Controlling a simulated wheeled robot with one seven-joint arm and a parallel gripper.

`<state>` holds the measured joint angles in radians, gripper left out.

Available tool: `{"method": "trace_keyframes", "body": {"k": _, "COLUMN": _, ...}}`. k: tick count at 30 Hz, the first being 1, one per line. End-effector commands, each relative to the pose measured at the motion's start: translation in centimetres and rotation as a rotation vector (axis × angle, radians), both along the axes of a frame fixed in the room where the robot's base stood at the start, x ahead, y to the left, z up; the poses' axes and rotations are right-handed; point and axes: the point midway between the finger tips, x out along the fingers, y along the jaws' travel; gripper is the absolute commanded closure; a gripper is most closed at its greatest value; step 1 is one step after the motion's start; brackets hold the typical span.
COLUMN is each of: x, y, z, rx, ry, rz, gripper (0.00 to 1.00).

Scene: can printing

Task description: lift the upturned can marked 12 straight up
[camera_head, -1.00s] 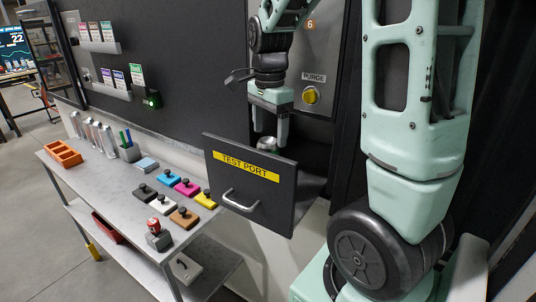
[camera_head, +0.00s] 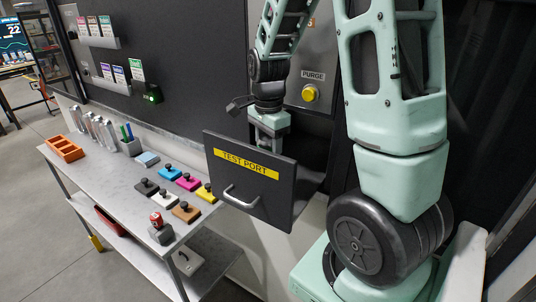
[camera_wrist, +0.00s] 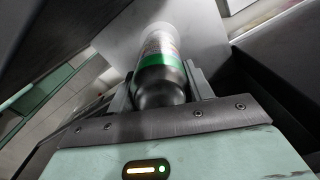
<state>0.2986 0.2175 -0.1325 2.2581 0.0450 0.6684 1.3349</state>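The can (camera_wrist: 160,80) shows in the wrist view with its rounded metal end toward my palm, a green band and a pale printed part beyond. No number 12 can be read on it. My gripper (camera_wrist: 163,82) has one finger on each side of the can, very close to its wall; I cannot tell whether both fingers touch it. In the head view my gripper (camera_head: 270,138) is low behind the drawer front marked TEST PORT (camera_head: 250,180), which hides the fingertips and the can.
Space above the drawer front is open.

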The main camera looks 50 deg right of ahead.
Motion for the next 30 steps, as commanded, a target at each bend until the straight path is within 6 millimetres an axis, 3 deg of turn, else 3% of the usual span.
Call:
{"method": "trace_keyframes", "body": {"k": 11, "x": 0.0, "y": 0.0, "z": 0.2, "rx": 0.000, "ry": -0.001, "rz": 0.000, "gripper": 0.73}}
{"method": "trace_keyframes", "body": {"k": 16, "x": 0.1, "y": -0.1, "z": 1.4, "rx": -0.002, "ry": -0.005, "rz": 0.001, "gripper": 0.73}}
{"method": "trace_keyframes", "body": {"k": 23, "x": 0.1, "y": 0.0, "z": 5.0, "rx": -0.003, "ry": -0.008, "rz": 0.000, "gripper": 0.73}}
{"method": "trace_keyframes", "body": {"k": 30, "x": 0.2, "y": -0.1, "z": 10.2, "rx": -0.003, "ry": -0.008, "rz": 0.001, "gripper": 0.73}}
